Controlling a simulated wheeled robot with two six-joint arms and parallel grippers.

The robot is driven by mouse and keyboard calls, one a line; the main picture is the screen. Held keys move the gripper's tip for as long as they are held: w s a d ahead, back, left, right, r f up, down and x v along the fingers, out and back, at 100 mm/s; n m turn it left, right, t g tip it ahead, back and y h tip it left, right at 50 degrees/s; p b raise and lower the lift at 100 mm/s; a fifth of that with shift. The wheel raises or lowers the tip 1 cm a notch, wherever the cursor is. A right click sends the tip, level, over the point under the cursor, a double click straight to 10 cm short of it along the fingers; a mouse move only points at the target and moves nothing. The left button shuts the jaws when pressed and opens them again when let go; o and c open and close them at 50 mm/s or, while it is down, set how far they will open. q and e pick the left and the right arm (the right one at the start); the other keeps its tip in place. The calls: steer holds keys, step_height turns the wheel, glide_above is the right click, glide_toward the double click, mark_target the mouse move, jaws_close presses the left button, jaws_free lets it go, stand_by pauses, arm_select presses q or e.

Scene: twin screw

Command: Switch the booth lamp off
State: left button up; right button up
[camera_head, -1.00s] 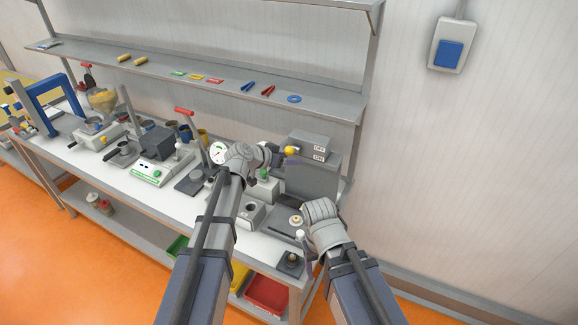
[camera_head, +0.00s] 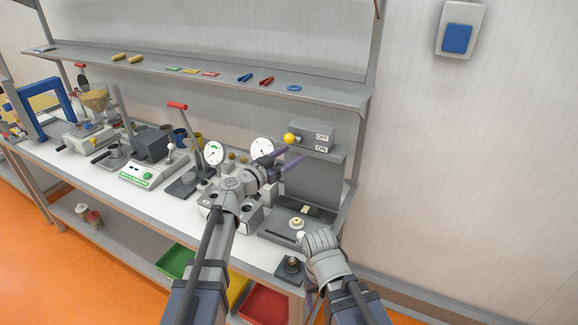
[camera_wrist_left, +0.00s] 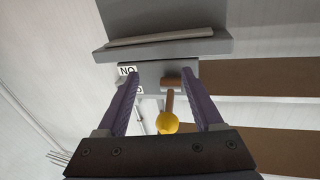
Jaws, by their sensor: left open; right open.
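The lamp switch is a grey box (camera_head: 313,134) marked OFF above ON, on top of a grey cabinet at the bench's right end. Its lever ends in a yellow ball (camera_head: 289,139), level with the OFF mark in the head view. My left gripper (camera_head: 295,153) is open, with purple fingers just below the ball. In the left wrist view, the yellow ball (camera_wrist_left: 167,122) and its brown stem show between the spread fingers (camera_wrist_left: 162,80), apart from both; the marks appear upside down. My right gripper (camera_head: 311,297) is low at the bench's front edge, its fingers mostly hidden, holding nothing visible.
A shelf (camera_head: 200,84) with small tools runs behind. A blue wall switch (camera_head: 457,39) is at upper right.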

arm_select(q)
steer(key=v, duration=0.7)
steer(key=s+d+f+g+y, duration=0.2)
steer(key=s+d+f+g, duration=0.3)
steer(key=s+f, duration=0.3)
steer(key=s+d+f+g+y, duration=0.2)
steer(key=s+d+f+g, duration=0.4)
steer(key=s+f, duration=0.2)
steer(key=shift+s+f, duration=0.3)
steer(key=shift+s, duration=0.45)
